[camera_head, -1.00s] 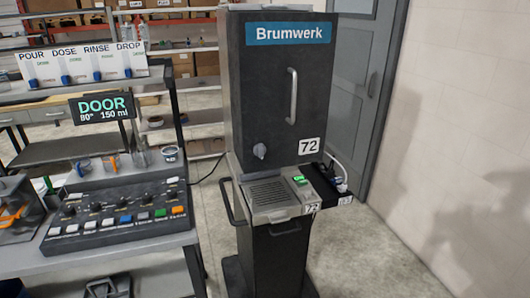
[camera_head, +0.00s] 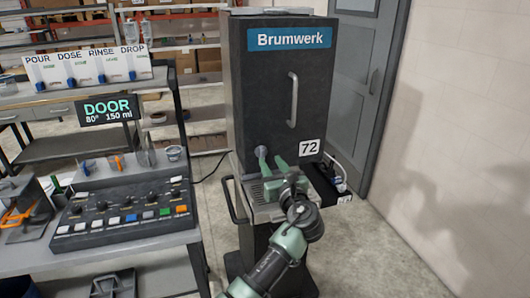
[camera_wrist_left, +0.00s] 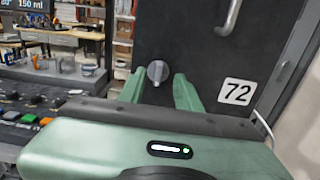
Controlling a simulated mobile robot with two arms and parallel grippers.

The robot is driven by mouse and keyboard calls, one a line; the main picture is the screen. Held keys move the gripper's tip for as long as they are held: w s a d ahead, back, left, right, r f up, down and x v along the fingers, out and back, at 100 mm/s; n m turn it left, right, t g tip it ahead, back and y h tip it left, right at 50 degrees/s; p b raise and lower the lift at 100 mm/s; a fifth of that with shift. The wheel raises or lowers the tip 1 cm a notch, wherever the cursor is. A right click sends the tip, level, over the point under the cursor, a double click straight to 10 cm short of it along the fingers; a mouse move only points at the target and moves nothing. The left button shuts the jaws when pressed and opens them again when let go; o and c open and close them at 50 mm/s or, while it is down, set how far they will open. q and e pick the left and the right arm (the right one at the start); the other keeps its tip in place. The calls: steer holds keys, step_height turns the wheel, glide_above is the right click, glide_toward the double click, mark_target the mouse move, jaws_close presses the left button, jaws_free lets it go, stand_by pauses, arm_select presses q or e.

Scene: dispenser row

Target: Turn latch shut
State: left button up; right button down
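The latch is a grey round knob with a raised, roughly upright grip, low on the dark door (camera_head: 265,95) of the Brumwerk machine. In the left wrist view the latch knob (camera_wrist_left: 158,72) shows between the fingertips, beyond them, with no contact visible. My left gripper (camera_head: 271,157) is open, its green fingers pointing at the door's lower part; it also shows in the wrist view (camera_wrist_left: 158,92). In the head view a finger largely covers the knob. The door looks closed against the cabinet. My right gripper is not in view.
A vertical door handle (camera_head: 292,100) is above right of the latch. A control panel (camera_head: 125,218) stands on the left bench.

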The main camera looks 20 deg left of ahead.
mark_target(263, 151)
arm_select(q)
steer(key=p+x, duration=0.1)
steer(key=x, duration=0.5)
steer(key=shift+w+a+f, duration=0.1)
steer(key=shift+w+a, duration=0.1)
steer(key=shift+w, duration=0.05)
jaws_close()
